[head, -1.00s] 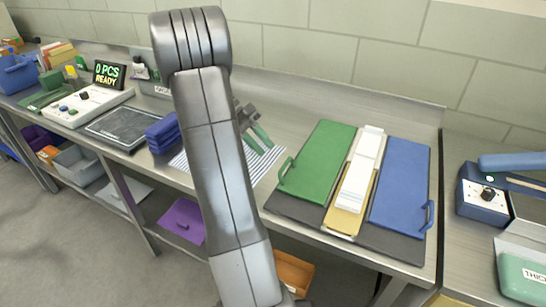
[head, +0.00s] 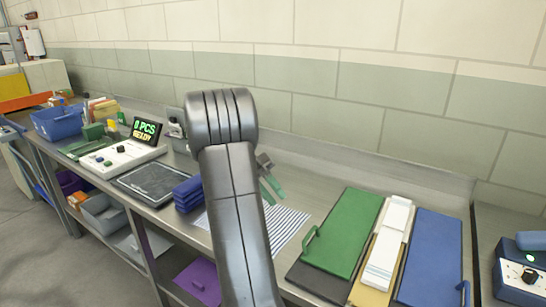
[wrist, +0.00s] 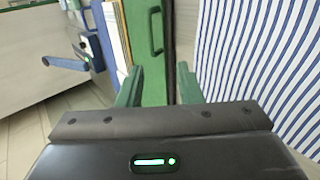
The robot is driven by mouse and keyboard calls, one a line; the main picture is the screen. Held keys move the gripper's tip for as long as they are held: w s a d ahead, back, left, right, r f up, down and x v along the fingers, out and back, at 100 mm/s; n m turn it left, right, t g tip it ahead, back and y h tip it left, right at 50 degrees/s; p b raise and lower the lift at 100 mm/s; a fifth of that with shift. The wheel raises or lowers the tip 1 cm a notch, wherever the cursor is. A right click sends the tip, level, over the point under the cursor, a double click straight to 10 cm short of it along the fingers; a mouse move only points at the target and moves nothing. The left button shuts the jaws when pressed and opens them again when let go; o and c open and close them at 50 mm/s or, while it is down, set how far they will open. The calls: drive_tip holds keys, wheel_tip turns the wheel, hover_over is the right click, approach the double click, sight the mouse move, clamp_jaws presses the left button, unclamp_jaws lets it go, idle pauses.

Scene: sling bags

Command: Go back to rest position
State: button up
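My gripper (wrist: 158,88) is open and empty in the wrist view, its two green fingers apart. In the head view my gripper (head: 269,186) shows just right of my arm, above the striped cloth (head: 283,228) on the bench. The striped cloth also fills the right of the wrist view (wrist: 262,65). A green board (head: 345,233) with a handle lies to the right of the gripper; it also shows in the wrist view (wrist: 142,40). My arm hides part of the bench and cloth.
A blue board (head: 432,258) and a white stack (head: 388,240) lie beside the green board. Left of my arm are folded blue cloths (head: 188,195), a black tray (head: 150,184), a white control box (head: 121,157), a lit sign (head: 146,130) and a blue bin (head: 57,122). A wall stands behind the bench.

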drive_tip(key=x, duration=1)
drive_tip(key=shift+d+f, duration=0.15)
drive_tip(key=shift+d, duration=0.15)
drive_tip(key=shift+s, duration=0.1)
